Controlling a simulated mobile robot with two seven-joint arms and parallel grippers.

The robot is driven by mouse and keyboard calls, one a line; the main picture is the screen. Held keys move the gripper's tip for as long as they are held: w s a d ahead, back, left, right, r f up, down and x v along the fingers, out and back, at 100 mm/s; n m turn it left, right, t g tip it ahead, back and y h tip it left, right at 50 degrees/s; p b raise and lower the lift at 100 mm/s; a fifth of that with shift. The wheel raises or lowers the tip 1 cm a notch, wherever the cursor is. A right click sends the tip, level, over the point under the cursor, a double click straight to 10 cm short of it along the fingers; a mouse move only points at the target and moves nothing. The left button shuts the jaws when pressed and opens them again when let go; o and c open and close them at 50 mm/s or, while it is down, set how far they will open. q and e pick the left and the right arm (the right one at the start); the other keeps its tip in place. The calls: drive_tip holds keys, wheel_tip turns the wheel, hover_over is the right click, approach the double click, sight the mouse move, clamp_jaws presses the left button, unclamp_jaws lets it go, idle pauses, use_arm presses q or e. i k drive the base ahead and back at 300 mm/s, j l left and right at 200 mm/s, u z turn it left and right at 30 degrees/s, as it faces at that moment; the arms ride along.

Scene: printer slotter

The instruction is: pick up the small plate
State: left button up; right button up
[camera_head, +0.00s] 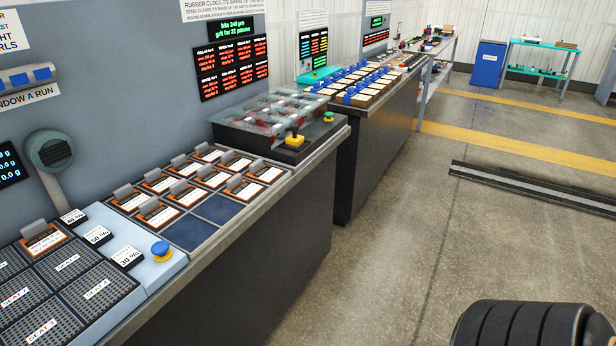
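Several small orange-edged plates with white labels and upright grey tabs stand in a grid on the near bench. The nearest plate in the grid (158,216) is at its front left, and another plate (244,190) is at its right edge. One more similar plate (42,241) lies apart at the left, on the dark ribbed seats. I cannot tell which one the task calls the small plate. Neither of my grippers is in view, and no gripper touches any plate.
Two dark blue squares (190,232) in the grid are bare. A pale panel with a blue button (161,249) lies left of the grid. A clear-covered machine with a yellow-based knob (294,139) stands behind it. The floor (390,270) right of the bench is largely clear.

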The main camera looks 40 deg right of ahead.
sight(237, 187)
drive_tip(key=i+l+z, duration=0.15)
drive_tip(key=z, duration=0.2)
drive_tip(key=i+z, duration=0.3)
drive_tip(key=i+l+z, duration=0.1)
drive_tip(key=z, duration=0.25)
drive_tip(key=i, duration=0.3)
